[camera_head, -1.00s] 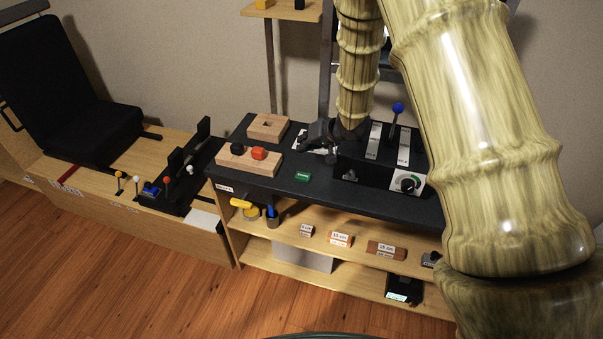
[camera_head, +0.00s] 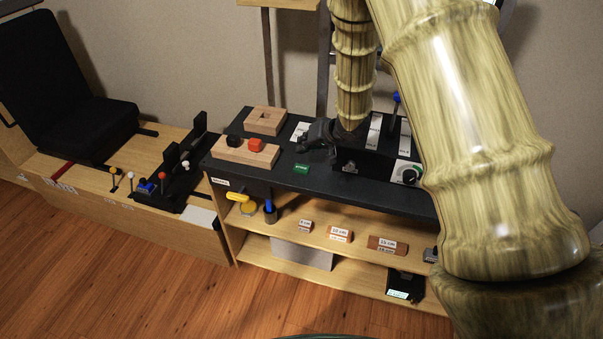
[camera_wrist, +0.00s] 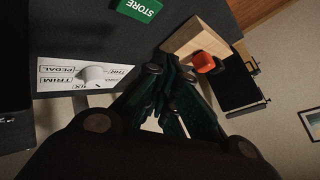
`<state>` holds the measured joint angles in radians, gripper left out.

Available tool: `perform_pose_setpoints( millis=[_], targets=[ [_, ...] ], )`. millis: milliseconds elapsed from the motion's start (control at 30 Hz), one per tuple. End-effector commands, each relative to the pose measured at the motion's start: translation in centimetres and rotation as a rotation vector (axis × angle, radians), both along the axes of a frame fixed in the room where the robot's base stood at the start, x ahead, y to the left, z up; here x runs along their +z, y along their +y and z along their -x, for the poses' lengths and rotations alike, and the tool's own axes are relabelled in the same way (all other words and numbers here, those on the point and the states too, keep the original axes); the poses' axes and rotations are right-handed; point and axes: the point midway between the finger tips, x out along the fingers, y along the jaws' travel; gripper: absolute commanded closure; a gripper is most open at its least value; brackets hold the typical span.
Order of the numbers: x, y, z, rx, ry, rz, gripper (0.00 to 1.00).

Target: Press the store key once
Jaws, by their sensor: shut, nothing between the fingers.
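The store key (camera_head: 302,168) is a small green block on the black desktop, near its front edge. In the wrist view the key (camera_wrist: 140,8) is cut by the top edge, with the white word STORE showing. My gripper (camera_head: 314,140) is dark and sits over the desk just behind and slightly right of the key, apart from it in the picture. In the wrist view its fingers (camera_wrist: 172,85) are together and empty, pointing toward a wooden block. The height of the fingertips above the desk is hard to tell.
A wooden block with a red and a black piece (camera_head: 245,151) lies left of the key. A white label card with a pale knob (camera_wrist: 92,75) is beside the gripper. A black control box (camera_head: 370,160) with levers stands to the right. The desktop around the key is clear.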

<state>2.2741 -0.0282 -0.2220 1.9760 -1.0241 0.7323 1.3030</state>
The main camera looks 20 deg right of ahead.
Motion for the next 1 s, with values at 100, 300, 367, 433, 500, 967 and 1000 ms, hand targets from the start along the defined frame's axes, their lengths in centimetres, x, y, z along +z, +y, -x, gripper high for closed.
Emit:
perform_pose_setpoints(
  millis=[100, 300, 367, 433, 500, 967, 1000],
  targets=[
    [-1.6, 0.0, 0.0, 0.000, 0.000, 0.001, 1.00],
    [-3.2, 0.0, 0.0, -0.001, 0.002, 0.000, 1.00],
    [-3.8, 0.0, 0.0, -0.001, 0.003, -0.001, 1.00],
    [-4.3, 0.0, 0.0, -0.001, 0.002, 0.000, 1.00],
    [-4.5, 0.0, 0.0, 0.000, 0.001, 0.001, 1.00],
    [-4.7, 0.0, 0.0, -0.001, 0.000, 0.001, 1.00],
    [-4.7, 0.0, 0.0, -0.001, 0.000, 0.001, 1.00]
  ],
)
